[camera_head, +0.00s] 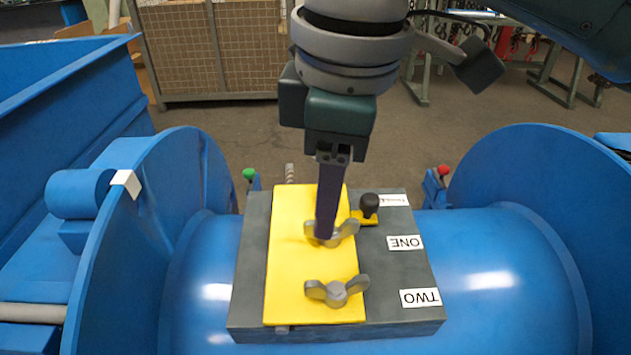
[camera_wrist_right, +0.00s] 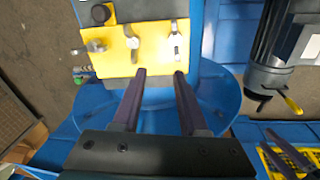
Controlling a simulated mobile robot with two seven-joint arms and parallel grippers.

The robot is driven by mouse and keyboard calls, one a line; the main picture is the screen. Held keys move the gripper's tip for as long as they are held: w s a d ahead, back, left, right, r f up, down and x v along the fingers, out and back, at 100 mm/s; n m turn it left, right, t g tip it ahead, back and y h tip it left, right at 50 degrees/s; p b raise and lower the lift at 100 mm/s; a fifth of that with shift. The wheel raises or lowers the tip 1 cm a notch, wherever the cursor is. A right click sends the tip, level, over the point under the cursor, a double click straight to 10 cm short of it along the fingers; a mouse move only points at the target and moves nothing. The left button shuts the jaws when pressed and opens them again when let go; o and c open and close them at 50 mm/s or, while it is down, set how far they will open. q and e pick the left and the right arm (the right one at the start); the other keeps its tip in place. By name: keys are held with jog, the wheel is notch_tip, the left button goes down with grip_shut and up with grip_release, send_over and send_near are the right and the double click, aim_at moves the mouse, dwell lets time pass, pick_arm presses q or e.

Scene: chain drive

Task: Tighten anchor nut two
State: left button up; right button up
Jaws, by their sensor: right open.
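A yellow plate (camera_head: 285,260) lies on a grey block with printed labels. Two grey wing nuts stand on it. Anchor nut two (camera_head: 336,291) is the near one, beside the TWO label (camera_head: 420,298); it also shows in the right wrist view (camera_wrist_right: 175,42). The other wing nut (camera_head: 346,230) is level with the ONE label (camera_head: 405,242) and partly hidden by my finger; it also shows in the right wrist view (camera_wrist_right: 133,43). My right gripper (camera_head: 324,234) is pointing down in front of that nut. In the right wrist view its fingers (camera_wrist_right: 160,73) are apart with nothing between them.
A black knob (camera_head: 369,203) stands right of the plate. The block sits on a blue drum between two round flanges (camera_head: 545,200). Green (camera_head: 249,174) and red (camera_head: 443,170) knobs stand behind. A dark two-pronged shape (camera_wrist_right: 290,152) at the wrist view's lower right is unclear.

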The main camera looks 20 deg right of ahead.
aim_at(338, 280)
jog(key=f+n+b, duration=0.1)
jog(key=f, duration=0.2)
jog(key=s+f+n, duration=0.1)
jog(key=f, duration=0.3)
jog(key=s+f+n+b, duration=0.1)
jog(key=f, duration=0.3)
jog(key=shift+d+f+g+b, duration=0.25)
jog(key=shift+d+g+b, duration=0.1)
jog(key=shift+d+g, duration=0.05)
pick_arm(q)
jog(key=f, duration=0.3)
jog(key=shift+d+f, duration=0.2)
pick_arm(e)
jog(key=shift+w, duration=0.1)
grip_shut()
